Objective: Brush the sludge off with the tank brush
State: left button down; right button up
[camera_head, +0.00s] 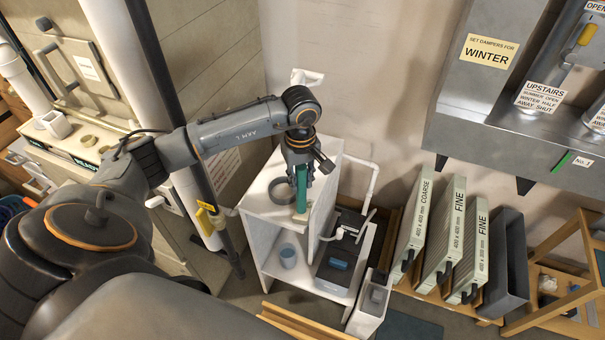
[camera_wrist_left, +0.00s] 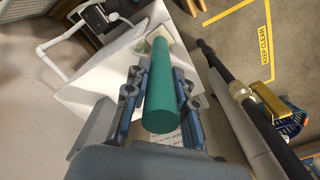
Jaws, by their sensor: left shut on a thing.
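My left gripper (camera_head: 300,172) is shut on a green cylindrical handle (camera_head: 301,194), which I take to be the tank brush; it also shows in the left wrist view (camera_wrist_left: 160,90). The handle stands about upright over the white stand's top (camera_head: 262,196). In the left wrist view its far end meets a pale beige part (camera_wrist_left: 160,38), close to the white surface. I cannot tell whether it touches. A grey ring (camera_head: 279,190) is beside the handle on the stand's top. I cannot make out the sludge clearly. My right gripper is not in view.
A blue cup (camera_head: 288,256) stands on the lower shelf. White pipes (camera_head: 372,185) run right of the stand. Several filters, including a coarse one (camera_head: 414,228), stand farther right below the grey furnace (camera_head: 500,120). A dark pole (camera_head: 195,150) stands left of the stand.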

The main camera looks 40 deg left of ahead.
pick_arm(q)
jog(key=shift+f, duration=0.15)
jog(key=shift+w, duration=0.1)
jog(key=shift+w+a+b, duration=0.2)
jog(key=shift+w+b, duration=0.5)
jog(key=shift+w, duration=0.15)
jog(key=w+a+b, duration=0.1)
jog(key=w+b, duration=0.2)
jog(key=w, duration=0.3)
jog(key=shift+w+a+r+b, duration=0.3)
jog(key=shift+w+r+b, duration=0.05)
jog(key=shift+w, duration=0.05)
jog(key=shift+s, duration=0.1)
dwell(0.4)
